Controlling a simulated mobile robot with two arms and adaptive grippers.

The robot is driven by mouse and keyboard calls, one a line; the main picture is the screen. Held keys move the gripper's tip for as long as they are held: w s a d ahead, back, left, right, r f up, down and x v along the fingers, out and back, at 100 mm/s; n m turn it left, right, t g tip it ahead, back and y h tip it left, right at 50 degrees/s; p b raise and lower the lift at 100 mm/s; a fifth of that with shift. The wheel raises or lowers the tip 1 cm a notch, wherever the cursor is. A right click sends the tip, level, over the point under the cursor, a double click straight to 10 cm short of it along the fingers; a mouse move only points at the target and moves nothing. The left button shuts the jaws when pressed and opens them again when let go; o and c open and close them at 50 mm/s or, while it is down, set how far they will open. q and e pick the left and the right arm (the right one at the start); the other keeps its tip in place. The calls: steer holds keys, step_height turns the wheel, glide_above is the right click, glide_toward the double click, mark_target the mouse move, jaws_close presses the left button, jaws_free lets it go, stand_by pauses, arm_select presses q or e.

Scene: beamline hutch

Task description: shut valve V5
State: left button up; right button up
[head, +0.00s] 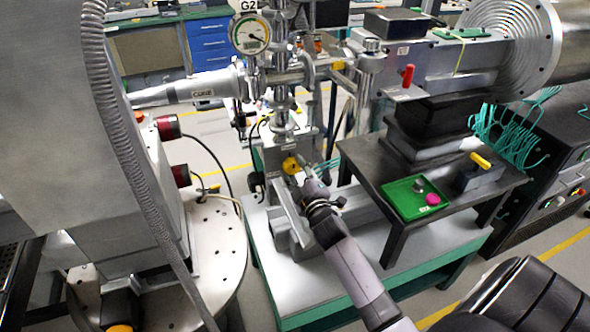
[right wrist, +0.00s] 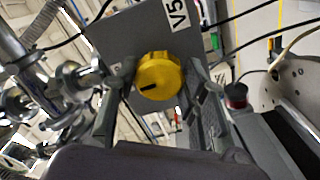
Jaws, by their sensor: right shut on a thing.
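Valve V5 has a round yellow knob (right wrist: 160,76) on a grey panel (right wrist: 122,32). The label V5 (right wrist: 179,14) is beside it in the right wrist view. A short black mark on the knob's face points to the lower left in that view. In the head view the knob (head: 290,165) is small, below the gauge and pipework. My right gripper (head: 302,172) reaches up to it from below and is shut on the knob, one finger on each side. The fingertips are partly hidden in the head view. My left gripper is not in view.
A round gauge marked G2 (head: 250,34) and metal pipes stand above the valve. A large grey housing (head: 60,110) fills the left.

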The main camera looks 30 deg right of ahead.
stand_by(0.5)
steer(key=o, duration=1.1)
steer(key=shift+o, duration=0.2)
steer(key=v, duration=1.2)
steer(key=shift+f, duration=0.15)
